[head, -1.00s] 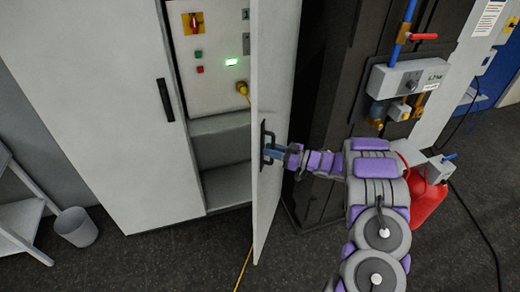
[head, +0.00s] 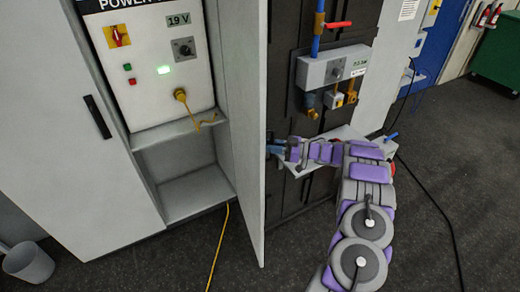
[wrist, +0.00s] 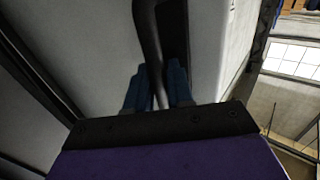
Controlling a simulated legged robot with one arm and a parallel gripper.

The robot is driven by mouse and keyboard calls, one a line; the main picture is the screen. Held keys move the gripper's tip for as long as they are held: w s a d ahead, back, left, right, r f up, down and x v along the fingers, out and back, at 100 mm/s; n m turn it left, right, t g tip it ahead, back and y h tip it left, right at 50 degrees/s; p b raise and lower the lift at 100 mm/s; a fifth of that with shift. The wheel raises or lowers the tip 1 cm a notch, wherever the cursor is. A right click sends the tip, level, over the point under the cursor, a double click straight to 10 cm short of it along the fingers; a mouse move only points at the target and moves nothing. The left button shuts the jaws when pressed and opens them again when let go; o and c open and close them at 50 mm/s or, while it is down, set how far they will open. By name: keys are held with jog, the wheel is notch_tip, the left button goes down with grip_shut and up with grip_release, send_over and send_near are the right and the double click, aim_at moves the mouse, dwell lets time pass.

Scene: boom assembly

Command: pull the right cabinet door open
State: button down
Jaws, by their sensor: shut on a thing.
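The right cabinet door (head: 241,110) stands swung open, its edge toward me. The cabinet inside is exposed, with a white power panel (head: 157,72) above an empty grey compartment (head: 185,170). My gripper (head: 274,149) is at the door's outer face, where the door edge hides most of the handle. In the wrist view, my gripper's blue fingers (wrist: 161,85) are shut on the dark door handle (wrist: 150,40), one on each side of its bar. The left cabinet door (head: 75,150) is shut, with a black handle (head: 97,117).
A grey bin (head: 28,263) stands on the floor at the left. A yellow cable (head: 218,245) runs from the cabinet over the floor. A black unit with a grey valve box (head: 335,66) is behind my arm. Dark floor on the right is mostly clear, with a black cable (head: 440,215).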

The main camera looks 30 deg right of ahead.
jog(key=shift+s+d+f, duration=0.1)
jog(key=shift+d, duration=0.3)
jog(key=a, duration=0.3)
jog(key=shift+w+a, duration=0.1)
jog(key=shift+w, duration=0.2)
jog(key=c, duration=1.4)
grip_release()
jog(key=shift+a, duration=0.25)
jog(key=shift+o, duration=0.9)
jog(key=shift+s+r, duration=0.1)
jog(key=shift+r, duration=0.1)
jog(key=shift+o, duration=0.3)
jog(key=shift+s+d, duration=0.1)
jog(key=shift+d, duration=0.25)
jog(key=shift+d+f, duration=0.2)
jog(key=shift+d, duration=1)
jog(key=shift+w+a, duration=0.2)
jog(key=shift+a, duration=0.5)
jog(key=shift+s+a+r, duration=0.1)
jog(key=shift+a+r, duration=0.1)
jog(key=shift+a, duration=0.25)
jog(key=v, duration=1.7)
